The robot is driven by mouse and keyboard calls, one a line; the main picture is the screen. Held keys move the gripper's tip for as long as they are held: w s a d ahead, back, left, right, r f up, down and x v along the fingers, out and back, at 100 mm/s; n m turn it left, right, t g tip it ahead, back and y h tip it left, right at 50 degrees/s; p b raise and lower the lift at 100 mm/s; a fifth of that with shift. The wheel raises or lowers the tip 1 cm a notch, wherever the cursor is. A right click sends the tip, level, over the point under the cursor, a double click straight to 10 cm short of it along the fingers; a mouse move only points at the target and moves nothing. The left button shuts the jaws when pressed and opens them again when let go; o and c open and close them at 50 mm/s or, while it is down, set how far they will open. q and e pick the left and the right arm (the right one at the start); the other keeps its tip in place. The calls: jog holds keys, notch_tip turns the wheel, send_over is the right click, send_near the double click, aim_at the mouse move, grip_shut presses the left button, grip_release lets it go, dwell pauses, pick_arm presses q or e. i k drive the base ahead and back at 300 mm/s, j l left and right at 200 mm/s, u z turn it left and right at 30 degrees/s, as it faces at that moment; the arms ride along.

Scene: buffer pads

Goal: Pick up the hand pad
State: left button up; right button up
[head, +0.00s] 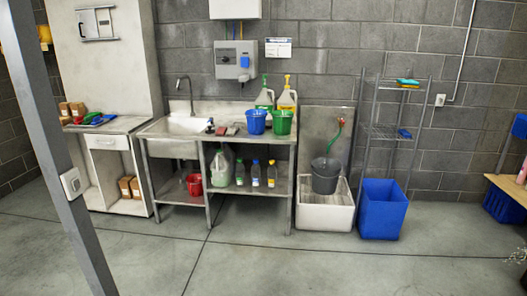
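I cannot tell for sure which thing is the hand pad. Small flat dark and reddish items (234,131) lie on the steel sink counter (160,131), left of a blue bucket (255,122). Red, green and blue flat items (92,118) lie on the cabinet top at the left. A teal and yellow pad-like item (408,82) lies on the top shelf of the wire rack, and a blue item (404,133) lies on a lower shelf. Neither of my grippers shows in the head view.
A green bucket (281,123) and jugs stand on the counter. A grey bucket (325,176) is over the white floor basin (325,212). A blue bin (382,209) stands before the wire rack (365,130). A grey post (62,170) crosses the left. The front floor is clear.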

aim_at(222, 131)
jog(key=i, duration=0.95)
jog(key=i+l+u, duration=0.15)
jog(key=i, duration=0.8)
jog(key=i+u, duration=0.2)
jog(key=i, duration=0.35)
jog(key=l, duration=0.1)
